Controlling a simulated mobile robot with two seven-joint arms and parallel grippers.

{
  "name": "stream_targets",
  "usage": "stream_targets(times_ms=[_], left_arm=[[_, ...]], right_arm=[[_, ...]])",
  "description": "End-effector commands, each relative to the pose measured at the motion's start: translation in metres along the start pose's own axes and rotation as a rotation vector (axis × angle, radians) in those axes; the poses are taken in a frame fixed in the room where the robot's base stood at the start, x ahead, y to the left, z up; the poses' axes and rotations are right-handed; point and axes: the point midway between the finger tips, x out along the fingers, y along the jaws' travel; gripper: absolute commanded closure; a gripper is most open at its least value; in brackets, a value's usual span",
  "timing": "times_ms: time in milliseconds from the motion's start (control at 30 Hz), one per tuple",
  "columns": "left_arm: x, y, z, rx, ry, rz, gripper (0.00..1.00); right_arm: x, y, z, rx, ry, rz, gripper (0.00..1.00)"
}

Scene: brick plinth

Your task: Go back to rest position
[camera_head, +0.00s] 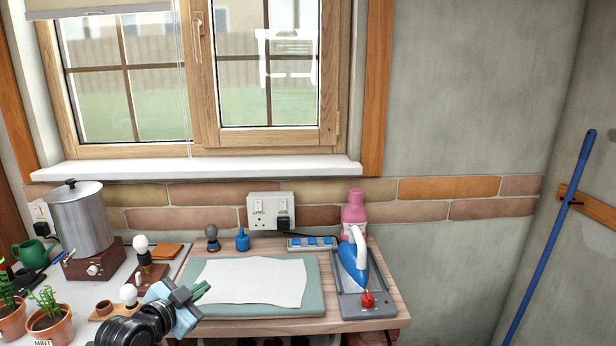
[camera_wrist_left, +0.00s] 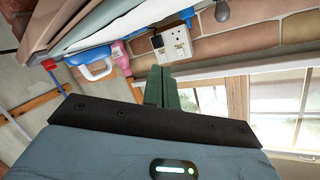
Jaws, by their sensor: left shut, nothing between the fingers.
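My left gripper (camera_head: 200,291) comes in from the lower left of the head view, over the left edge of the ironing pad. Its green fingers are closed together with nothing between them. In the left wrist view the shut fingers (camera_wrist_left: 161,88) stand up in front of the wall and window. My right gripper is in neither view.
A green ironing pad (camera_head: 312,292) bears a white cloth (camera_head: 252,282). A blue iron (camera_head: 352,264) stands on a grey rest (camera_head: 378,306) at right, with a pink bottle (camera_head: 354,211) behind. Potted plants (camera_head: 50,322) and a metal pot (camera_head: 82,222) stand at left.

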Motion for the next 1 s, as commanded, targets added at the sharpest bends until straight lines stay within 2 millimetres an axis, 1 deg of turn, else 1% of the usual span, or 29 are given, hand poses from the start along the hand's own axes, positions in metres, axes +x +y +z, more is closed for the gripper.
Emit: stream_targets(times_ms=[33, 67, 100, 167, 200, 267, 300, 367, 400, 467, 500, 567, 600, 667, 700, 767, 800, 867, 900, 1000], left_arm=[[-0.007, 0.026, 0.021, -0.038, -0.026, 0.016, 1.00], [-0.011, 0.039, 0.032, -0.059, -0.041, 0.022, 1.00], [-0.018, 0.056, 0.046, -0.085, -0.060, 0.028, 1.00], [-0.029, 0.081, 0.066, -0.127, -0.088, 0.038, 1.00], [-0.038, 0.097, 0.079, -0.154, -0.109, 0.044, 1.00], [-0.052, 0.122, 0.097, -0.194, -0.137, 0.051, 1.00], [-0.062, 0.138, 0.109, -0.222, -0.158, 0.056, 1.00], [-0.079, 0.162, 0.125, -0.261, -0.188, 0.061, 1.00], [-0.091, 0.177, 0.135, -0.288, -0.208, 0.064, 1.00], [-0.110, 0.199, 0.150, -0.327, -0.240, 0.068, 1.00], [-0.123, 0.213, 0.158, -0.352, -0.261, 0.068, 1.00], [-0.144, 0.234, 0.171, -0.390, -0.294, 0.070, 1.00], [-0.159, 0.247, 0.178, -0.414, -0.315, 0.070, 1.00], [-0.182, 0.267, 0.188, -0.451, -0.348, 0.069, 1.00], [-0.197, 0.279, 0.194, -0.476, -0.370, 0.069, 1.00], [-0.221, 0.297, 0.201, -0.511, -0.403, 0.066, 1.00], [-0.237, 0.308, 0.205, -0.534, -0.426, 0.064, 1.00], [-0.260, 0.322, 0.211, -0.565, -0.458, 0.059, 1.00], [-0.275, 0.330, 0.213, -0.582, -0.477, 0.056, 1.00], [-0.305, 0.347, 0.218, -0.621, -0.519, 0.048, 1.00]], right_arm=[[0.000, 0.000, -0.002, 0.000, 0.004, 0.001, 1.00], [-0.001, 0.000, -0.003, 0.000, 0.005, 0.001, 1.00], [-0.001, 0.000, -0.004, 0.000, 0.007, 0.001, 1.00], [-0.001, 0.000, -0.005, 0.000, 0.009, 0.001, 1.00], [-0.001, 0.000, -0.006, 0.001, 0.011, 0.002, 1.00], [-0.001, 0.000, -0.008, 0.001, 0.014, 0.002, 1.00], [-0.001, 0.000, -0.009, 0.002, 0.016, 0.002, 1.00], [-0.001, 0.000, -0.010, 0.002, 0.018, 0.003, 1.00], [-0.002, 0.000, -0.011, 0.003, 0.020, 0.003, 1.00], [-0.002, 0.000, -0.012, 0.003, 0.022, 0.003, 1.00], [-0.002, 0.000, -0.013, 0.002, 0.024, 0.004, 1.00], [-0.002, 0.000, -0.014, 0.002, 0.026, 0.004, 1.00], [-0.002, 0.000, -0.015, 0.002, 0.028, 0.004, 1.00], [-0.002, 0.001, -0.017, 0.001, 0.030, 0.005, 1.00], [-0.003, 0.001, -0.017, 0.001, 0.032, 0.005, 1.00], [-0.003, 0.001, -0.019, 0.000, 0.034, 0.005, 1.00], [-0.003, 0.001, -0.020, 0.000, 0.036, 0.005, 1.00], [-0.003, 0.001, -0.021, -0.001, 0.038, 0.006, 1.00], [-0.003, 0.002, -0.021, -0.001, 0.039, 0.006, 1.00], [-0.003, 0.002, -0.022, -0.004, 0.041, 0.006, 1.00]])
